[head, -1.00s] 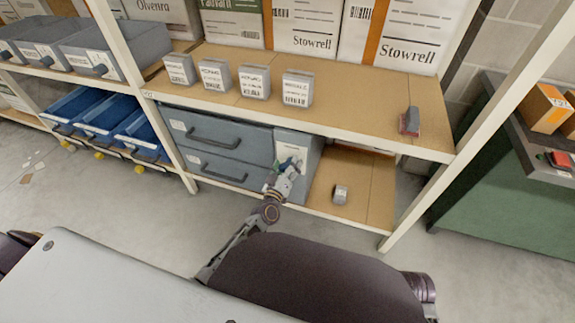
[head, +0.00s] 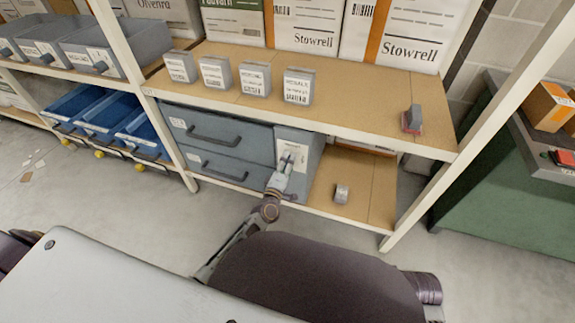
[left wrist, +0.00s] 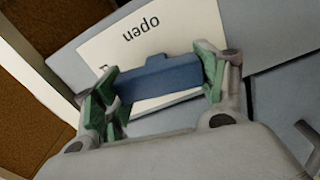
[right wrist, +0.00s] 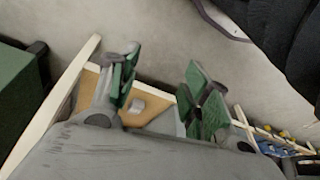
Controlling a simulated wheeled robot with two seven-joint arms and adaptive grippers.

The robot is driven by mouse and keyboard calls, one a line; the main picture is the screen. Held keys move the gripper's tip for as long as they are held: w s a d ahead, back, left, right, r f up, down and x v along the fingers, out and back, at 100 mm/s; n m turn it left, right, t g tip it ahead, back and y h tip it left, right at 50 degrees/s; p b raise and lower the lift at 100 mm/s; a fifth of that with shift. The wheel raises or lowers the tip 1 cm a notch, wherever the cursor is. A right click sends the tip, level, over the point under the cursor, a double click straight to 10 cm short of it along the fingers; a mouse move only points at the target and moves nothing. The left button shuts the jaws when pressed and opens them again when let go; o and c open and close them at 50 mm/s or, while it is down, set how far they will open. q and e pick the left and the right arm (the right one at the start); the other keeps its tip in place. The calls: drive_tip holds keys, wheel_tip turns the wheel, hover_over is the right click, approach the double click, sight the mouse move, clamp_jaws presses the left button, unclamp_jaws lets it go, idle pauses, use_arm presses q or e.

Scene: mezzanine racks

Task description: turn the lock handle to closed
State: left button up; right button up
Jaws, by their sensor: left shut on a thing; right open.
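The lock handle (left wrist: 158,78) is a blue bar on a pale label plate (left wrist: 150,38) that reads "open", upside down in the left wrist view. The rest of the label is hidden behind the handle and fingers. My left gripper (left wrist: 155,84) is shut on the handle, with green pads at both its ends. In the head view my left gripper (head: 283,170) is at the grey panel (head: 305,146) right of the drawers. My right gripper (right wrist: 160,82) is open and empty in the right wrist view; it does not show in the head view.
Two grey-blue drawers (head: 216,133) are left of the panel. Several small boxes (head: 256,79) and a red-based block (head: 412,119) stand on the shelf above. A small grey item (head: 341,194) lies on the lower shelf. A rack upright (head: 480,125) and green cabinet (head: 480,195) stand right.

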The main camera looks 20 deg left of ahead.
use_arm(q)
drive_tip(key=shift+a+n, duration=0.1)
drive_tip(key=shift+n, duration=0.9)
drive_tip(key=o, duration=1)
drive_tip(key=shift+f, duration=0.1)
drive_tip(key=shift+s, duration=0.1)
drive_tip(key=shift+s+a, duration=0.15)
drive_tip(key=shift+s, duration=5.75)
